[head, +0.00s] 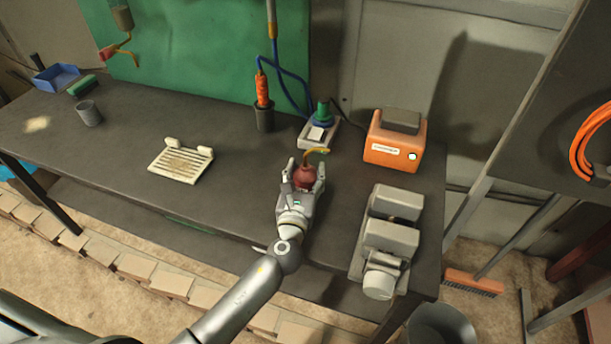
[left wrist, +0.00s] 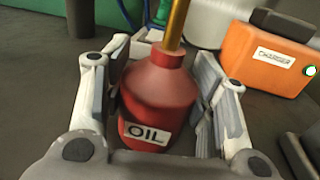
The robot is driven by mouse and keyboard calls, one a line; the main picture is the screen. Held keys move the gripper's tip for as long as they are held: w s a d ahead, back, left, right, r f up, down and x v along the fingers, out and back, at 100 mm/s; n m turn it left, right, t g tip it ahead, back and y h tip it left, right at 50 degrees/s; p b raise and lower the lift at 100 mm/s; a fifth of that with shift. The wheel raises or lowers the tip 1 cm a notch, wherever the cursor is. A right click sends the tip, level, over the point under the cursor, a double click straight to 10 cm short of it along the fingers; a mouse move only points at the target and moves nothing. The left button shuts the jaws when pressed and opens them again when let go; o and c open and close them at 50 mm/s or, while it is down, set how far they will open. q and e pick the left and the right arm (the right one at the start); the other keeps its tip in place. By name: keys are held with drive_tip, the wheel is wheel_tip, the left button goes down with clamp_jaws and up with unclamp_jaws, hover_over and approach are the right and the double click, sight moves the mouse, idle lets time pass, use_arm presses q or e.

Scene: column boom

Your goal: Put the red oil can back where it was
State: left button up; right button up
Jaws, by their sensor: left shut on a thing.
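The red oil can (head: 304,178) with a yellow spout is at the middle of the dark workbench (head: 235,205). In the left wrist view the can (left wrist: 158,95) stands nearly upright, its white OIL label facing the camera. My left gripper (head: 303,174) is shut on the can, with a finger on each side of it; the fingers also show in the left wrist view (left wrist: 160,100). Whether the can's base touches the bench is hidden. My right gripper is not in view.
An orange charger (head: 393,148) stands behind and right of the can. A grey vise (head: 387,240) is at the right. A soldering iron holder (head: 264,117) and a green-topped device (head: 319,127) stand behind. A cream slotted rack (head: 181,162) lies left. Bench between rack and gripper is clear.

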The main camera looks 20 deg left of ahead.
use_arm(q)
drive_tip(key=shift+r, duration=0.15)
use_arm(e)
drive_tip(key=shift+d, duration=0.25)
use_arm(q)
drive_tip(key=o, duration=0.8)
drive_tip(key=shift+f, duration=0.2)
drive_tip(key=o, duration=0.4)
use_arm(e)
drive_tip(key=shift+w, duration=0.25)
use_arm(q)
drive_tip(key=shift+r, duration=0.15)
drive_tip(key=s, duration=0.3)
drive_tip(key=s+d+b, duration=0.1)
drive_tip(key=s, duration=0.7)
drive_tip(key=shift+d+b, duration=0.2)
drive_tip(key=shift+b, duration=0.2)
drive_tip(key=shift+s+d, duration=0.1)
drive_tip(key=shift+s, duration=0.4)
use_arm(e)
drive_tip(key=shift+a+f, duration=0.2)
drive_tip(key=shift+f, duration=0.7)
